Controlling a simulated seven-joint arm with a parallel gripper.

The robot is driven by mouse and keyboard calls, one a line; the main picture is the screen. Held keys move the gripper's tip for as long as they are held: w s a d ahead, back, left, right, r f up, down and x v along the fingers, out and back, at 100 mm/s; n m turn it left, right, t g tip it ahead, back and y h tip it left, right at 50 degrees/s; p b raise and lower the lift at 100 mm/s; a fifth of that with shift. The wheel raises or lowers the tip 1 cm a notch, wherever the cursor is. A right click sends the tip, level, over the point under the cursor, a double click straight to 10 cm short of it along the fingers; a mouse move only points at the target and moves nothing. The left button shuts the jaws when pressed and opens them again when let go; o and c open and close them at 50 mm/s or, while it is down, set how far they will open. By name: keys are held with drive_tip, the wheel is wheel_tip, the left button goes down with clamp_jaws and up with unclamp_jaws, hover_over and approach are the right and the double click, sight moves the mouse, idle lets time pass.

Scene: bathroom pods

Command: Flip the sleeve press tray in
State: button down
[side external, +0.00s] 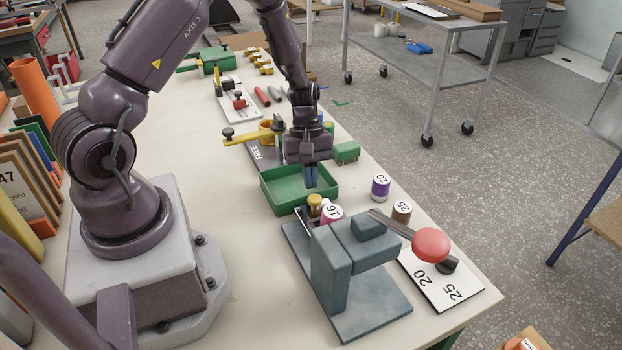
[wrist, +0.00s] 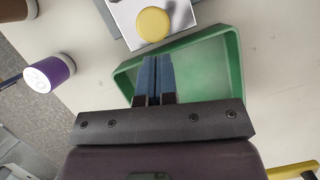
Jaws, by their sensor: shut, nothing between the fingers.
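The sleeve press (side external: 345,265) is a blue-grey frame on a flat base, with a lever ending in a red knob (side external: 431,245). In the wrist view the yellow piece (wrist: 153,24) sits on a pale, shiny plate (wrist: 122,18), which may be the press tray. My gripper (side external: 311,180) points down with its blue fingers shut and empty. It is over the green open bin (side external: 280,208), behind the press. In the wrist view the fingertips (wrist: 152,62) are close to the plate's edge, apart from it.
A pink-and-white cylinder marked 16 (side external: 332,214) stands close to the press. A purple one (side external: 380,187) and a brown one (side external: 401,211), marked 20 and 25, stand to the right. A numbered white board (side external: 440,285) lies right of the press. Clear tabletop lies left of the press.

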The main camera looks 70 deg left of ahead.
drive_tip(key=shift+s+d, duration=0.1)
drive_tip(key=shift+d, duration=0.3)
drive_tip(key=shift+d, duration=0.1)
drive_tip(key=d, duration=1.2)
drive_tip(key=shift+d, duration=0.3)
drive_tip(key=a, duration=0.2)
drive_tip(key=w+a, duration=0.1)
drive_tip(key=a, duration=0.1)
drive_tip(key=shift+a+r, duration=0.1)
drive_tip(key=shift+a, duration=0.2)
drive_tip(key=v, duration=0.9)
drive_tip(key=shift+r, duration=0.45)
